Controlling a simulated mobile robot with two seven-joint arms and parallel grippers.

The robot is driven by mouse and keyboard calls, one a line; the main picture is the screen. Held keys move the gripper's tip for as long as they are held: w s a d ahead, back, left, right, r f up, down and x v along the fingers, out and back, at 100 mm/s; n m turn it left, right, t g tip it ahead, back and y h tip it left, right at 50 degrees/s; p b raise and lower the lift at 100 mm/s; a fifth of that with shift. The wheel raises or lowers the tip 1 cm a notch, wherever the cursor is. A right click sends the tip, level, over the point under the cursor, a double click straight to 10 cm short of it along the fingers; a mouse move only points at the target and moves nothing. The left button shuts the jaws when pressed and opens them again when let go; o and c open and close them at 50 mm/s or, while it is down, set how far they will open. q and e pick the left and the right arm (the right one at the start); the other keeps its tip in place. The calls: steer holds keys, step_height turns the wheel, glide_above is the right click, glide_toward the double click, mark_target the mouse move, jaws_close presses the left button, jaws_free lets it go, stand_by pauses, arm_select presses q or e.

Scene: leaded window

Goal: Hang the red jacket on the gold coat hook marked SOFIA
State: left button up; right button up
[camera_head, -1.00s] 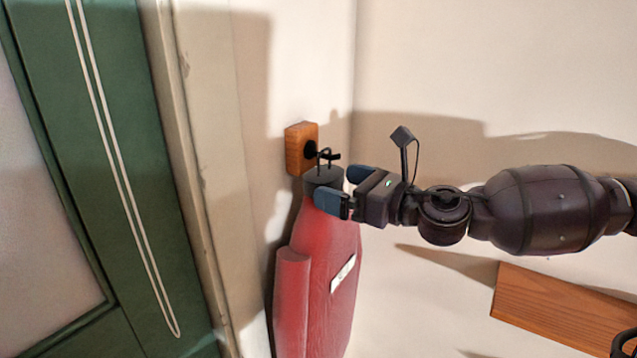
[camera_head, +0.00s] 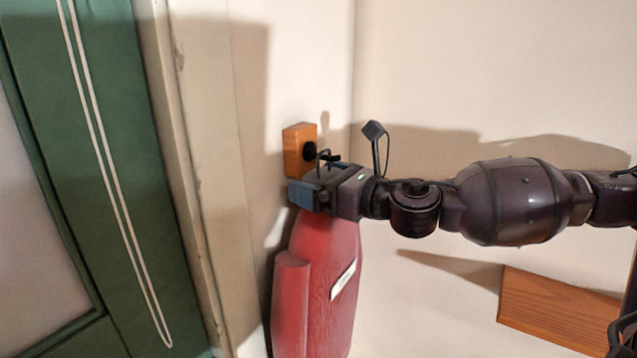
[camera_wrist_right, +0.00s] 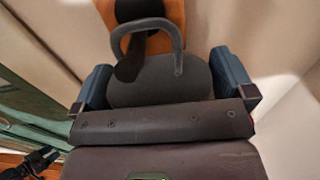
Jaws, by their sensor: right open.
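The red jacket (camera_head: 318,285) hangs upright against the wall, with a pale label on its front too small to read. It hangs under a black hook (camera_head: 310,151) on a small wooden block (camera_head: 296,150); I see no gold hook and cannot read SOFIA. My right gripper (camera_head: 308,188) is at the jacket's top and hides it in the head view. In the right wrist view, the open fingers of my right gripper (camera_wrist_right: 163,82) stand on either side of the jacket's dark grey top piece (camera_wrist_right: 160,88). Its grey loop (camera_wrist_right: 178,45) is around the black peg.
A green door (camera_head: 100,150) with a pale frame (camera_head: 185,150) stands to the left. A wooden board (camera_head: 565,310) is at the lower right. The cream wall (camera_head: 480,80) above my right arm is clear.

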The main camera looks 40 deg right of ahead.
steer(key=shift+c, duration=0.2)
steer(key=c, duration=0.7)
steer(key=o, duration=0.5)
steer(key=c, duration=0.4)
steer(key=shift+r, duration=0.1)
steer(key=shift+c, duration=0.2)
steer(key=shift+r+p, duration=0.45)
steer(key=shift+r, duration=0.35)
